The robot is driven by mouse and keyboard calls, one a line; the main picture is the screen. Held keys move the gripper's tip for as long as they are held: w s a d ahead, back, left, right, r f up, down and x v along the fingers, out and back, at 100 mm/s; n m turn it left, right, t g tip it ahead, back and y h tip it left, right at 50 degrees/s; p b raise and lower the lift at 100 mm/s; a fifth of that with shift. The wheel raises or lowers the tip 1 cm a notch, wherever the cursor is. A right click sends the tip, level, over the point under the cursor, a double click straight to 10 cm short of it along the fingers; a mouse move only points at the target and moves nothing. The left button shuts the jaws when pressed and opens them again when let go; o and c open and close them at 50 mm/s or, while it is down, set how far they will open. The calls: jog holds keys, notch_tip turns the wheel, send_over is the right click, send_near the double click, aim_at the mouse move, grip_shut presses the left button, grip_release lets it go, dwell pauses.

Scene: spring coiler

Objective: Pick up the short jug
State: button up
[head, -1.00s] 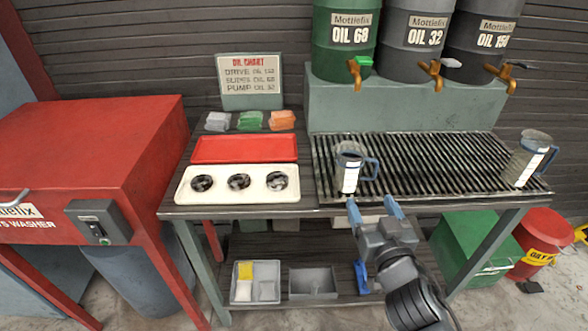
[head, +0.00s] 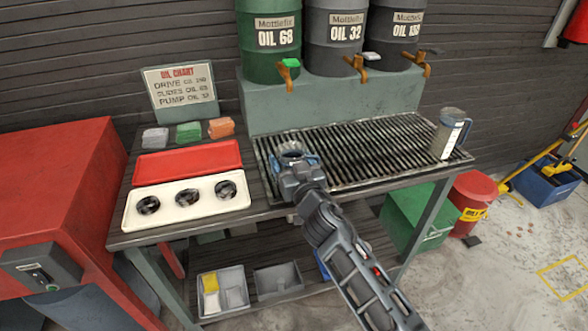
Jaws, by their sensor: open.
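The short jug (head: 292,151) stands at the left front of the grated drip tray (head: 365,148). Only its rim and dark inside show; my gripper and wrist hide its body and handle. My gripper (head: 295,160) is open, with its blue fingers at the jug's near side and apparently on either side of it. I cannot tell whether they touch it. A taller grey jug (head: 448,136) with a white label strip stands upright at the right end of the tray.
Oil drums (head: 332,38) with taps stand on a raised block behind the tray. Left of it are a red tray (head: 188,160), a cream tray (head: 165,213) with three dark round pieces, and several cloth stacks. A red parts washer (head: 60,180) stands at far left.

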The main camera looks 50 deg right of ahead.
aim_at(292, 144)
jog(key=shift+c, duration=0.3)
jog(key=c, duration=0.8)
jog(key=shift+o, duration=0.2)
jog(key=shift+r+p, duration=0.3)
jog(key=shift+r, duration=0.2)
notch_tip(292, 144, up, 4)
jog(key=p, duration=0.2)
jog(key=shift+s+r+p, duration=0.1)
jog(key=shift+p, duration=0.3)
jog(key=s+d+r+p, duration=0.5)
jog(key=s+d, duration=0.2)
jog(key=s, duration=0.2)
jog(key=shift+r, duration=0.4)
